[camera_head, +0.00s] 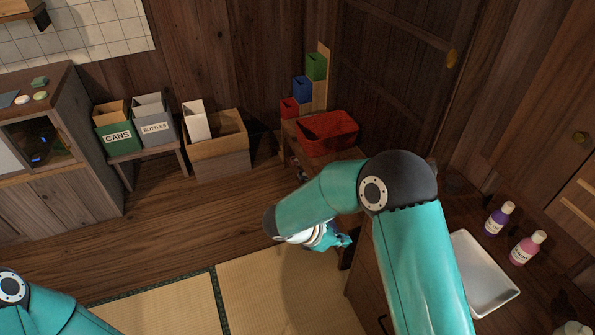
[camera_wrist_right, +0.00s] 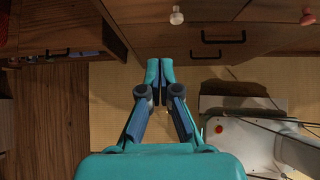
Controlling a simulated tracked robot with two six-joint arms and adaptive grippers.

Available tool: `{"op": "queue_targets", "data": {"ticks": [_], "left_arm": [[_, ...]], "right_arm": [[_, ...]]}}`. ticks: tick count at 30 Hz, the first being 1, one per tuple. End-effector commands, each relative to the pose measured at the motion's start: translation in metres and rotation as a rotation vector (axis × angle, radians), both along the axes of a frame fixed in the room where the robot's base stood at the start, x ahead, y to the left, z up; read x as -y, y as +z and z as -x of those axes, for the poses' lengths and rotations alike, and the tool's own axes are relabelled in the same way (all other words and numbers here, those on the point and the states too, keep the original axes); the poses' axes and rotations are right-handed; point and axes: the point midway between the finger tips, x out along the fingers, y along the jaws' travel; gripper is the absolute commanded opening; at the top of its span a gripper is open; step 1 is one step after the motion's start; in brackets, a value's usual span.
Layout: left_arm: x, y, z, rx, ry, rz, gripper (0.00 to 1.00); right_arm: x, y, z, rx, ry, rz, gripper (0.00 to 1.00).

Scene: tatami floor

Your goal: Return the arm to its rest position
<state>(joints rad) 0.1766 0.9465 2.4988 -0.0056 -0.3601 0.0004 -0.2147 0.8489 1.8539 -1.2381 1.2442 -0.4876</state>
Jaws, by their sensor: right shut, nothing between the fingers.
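My right arm reaches in from the lower right in the head view and bends at a dark elbow. Its right gripper (camera_head: 338,240) hangs low over the tatami beside the dark wooden cabinet. In the right wrist view the right gripper (camera_wrist_right: 160,68) has its two teal fingertips together, with nothing between them. The tatami floor (camera_wrist_right: 110,100) shows below it and drawer fronts lie beyond the tips. Part of my left arm shows at the lower left corner of the head view; its gripper is out of frame.
A counter at right holds a metal tray (camera_head: 482,275), a purple bottle (camera_head: 497,220) and a pink bottle (camera_head: 526,248). A red bin (camera_head: 327,133) sits on a small table behind my arm. Labelled bins stand along the back wall. The tatami (camera_head: 170,300) at lower left is clear.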

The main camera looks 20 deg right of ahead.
Motion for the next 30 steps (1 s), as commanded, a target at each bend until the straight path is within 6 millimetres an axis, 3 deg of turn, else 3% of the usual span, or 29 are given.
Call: {"op": "queue_targets", "data": {"ticks": [5, 8, 13, 15, 18, 23, 27, 30], "left_arm": [[0.0, 0.002, 0.0, 0.0, 0.0, 0.0, 0.91], [0.0, 0.005, 0.0, 0.0, 0.0, 0.0, 0.91], [0.0, 0.014, 0.0, 0.0, 0.0, 0.0, 0.91], [0.0, 0.018, 0.0, 0.0, 0.0, 0.0, 0.91], [0.0, 0.023, 0.0, 0.0, 0.0, 0.0, 0.91], [0.0, 0.03, 0.0, 0.0, 0.0, 0.0, 0.91], [0.0, 0.033, 0.0, 0.0, 0.0, 0.0, 0.91], [0.0, 0.034, 0.0, 0.0, 0.0, 0.0, 0.91]], "right_arm": [[-0.004, -0.015, 0.014, -0.022, -0.037, -0.064, 0.0], [-0.015, -0.042, 0.04, -0.054, -0.116, -0.182, 0.0], [-0.065, -0.096, 0.116, -0.102, -0.449, -0.517, 0.0], [-0.092, -0.109, 0.145, -0.092, -0.653, -0.653, 0.0], [-0.125, -0.118, 0.171, -0.035, -0.973, -0.801, 0.0], [-0.146, -0.122, 0.182, 0.144, -1.445, -0.905, 0.0], [-0.138, -0.124, 0.182, 0.309, -1.711, -0.903, 0.0], [-0.131, -0.126, 0.181, 0.384, -1.805, -0.891, 0.0]]}}
